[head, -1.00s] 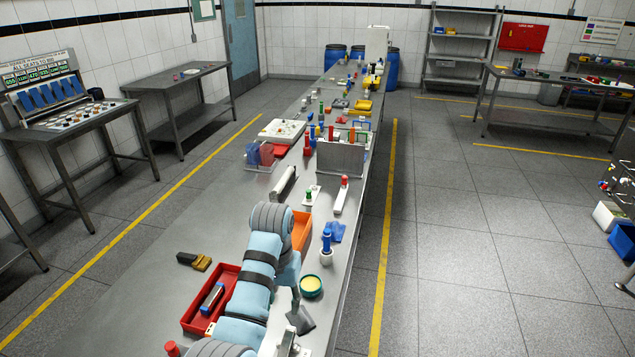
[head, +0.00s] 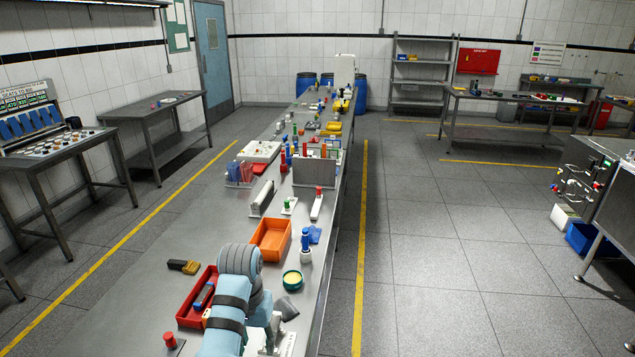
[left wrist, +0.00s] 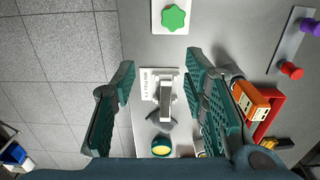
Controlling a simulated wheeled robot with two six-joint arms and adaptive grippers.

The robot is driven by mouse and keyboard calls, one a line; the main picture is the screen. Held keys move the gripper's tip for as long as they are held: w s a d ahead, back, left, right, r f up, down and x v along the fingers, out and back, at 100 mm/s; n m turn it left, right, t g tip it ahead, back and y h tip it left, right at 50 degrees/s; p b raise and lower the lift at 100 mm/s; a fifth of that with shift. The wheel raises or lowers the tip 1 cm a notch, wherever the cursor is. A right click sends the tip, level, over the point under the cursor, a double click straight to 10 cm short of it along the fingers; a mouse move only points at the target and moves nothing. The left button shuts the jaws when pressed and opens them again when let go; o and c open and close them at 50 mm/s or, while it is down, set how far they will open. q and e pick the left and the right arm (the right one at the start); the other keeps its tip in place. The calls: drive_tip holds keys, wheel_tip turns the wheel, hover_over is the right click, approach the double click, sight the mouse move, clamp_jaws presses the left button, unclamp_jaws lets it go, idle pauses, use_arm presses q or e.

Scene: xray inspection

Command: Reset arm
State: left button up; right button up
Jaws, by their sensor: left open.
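My left arm (head: 233,300) rises from the bottom of the head view, its light blue links bent over the steel bench (head: 190,240). Its gripper jaws cannot be made out there. In the left wrist view my left gripper (left wrist: 158,72) is open, with nothing held. A small metal fixture with a white labelled plate (left wrist: 148,88) shows between the fingers, below them; contact cannot be told. It stands at the bench edge in the head view (head: 287,345). My right gripper is not in view.
Beside the arm lie a red tray (head: 186,318), an orange bin (head: 258,252), a green-rimmed yellow dish (head: 292,280) and a blue-topped plunger (head: 305,242). A green knob (left wrist: 173,17) on a white base shows in the wrist view. More items crowd the bench farther back.

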use_arm(q)
drive_tip(key=shift+n+t, duration=0.4)
drive_tip(key=s+a+f, duration=0.1)
drive_tip(key=f, duration=0.1)
drive_tip(key=s+a+f, duration=0.1)
drive_tip(key=f, duration=0.1)
drive_tip(key=s+a+f, duration=0.1)
drive_tip(key=s+f, duration=0.1)
drive_tip(key=f, duration=0.1)
drive_tip(key=shift+a, duration=0.2)
drive_tip(key=s+a+f+t, duration=0.1)
drive_tip(key=s+a+f, duration=0.2)
drive_tip(key=s, duration=0.4)
drive_tip(key=s+a+f+t, duration=0.1)
drive_tip(key=s+a+f, duration=0.25)
drive_tip(key=s, duration=0.45)
drive_tip(key=s+a+r+y, duration=0.15)
drive_tip(key=s+r, duration=0.25)
drive_tip(key=s, duration=0.5)
wheel_tip(320, 180, down, 24)
drive_tip(key=s+a+b, duration=0.2)
drive_tip(key=s+b, duration=0.1)
drive_tip(key=b, duration=0.1)
drive_tip(key=s+f+g+b, duration=0.1)
drive_tip(key=s+f, duration=1.2)
drive_tip(key=shift+a+f+g+h+b, duration=0.3)
drive_tip(key=shift+a+h+b, duration=0.05)
drive_tip(key=shift+b, duration=0.05)
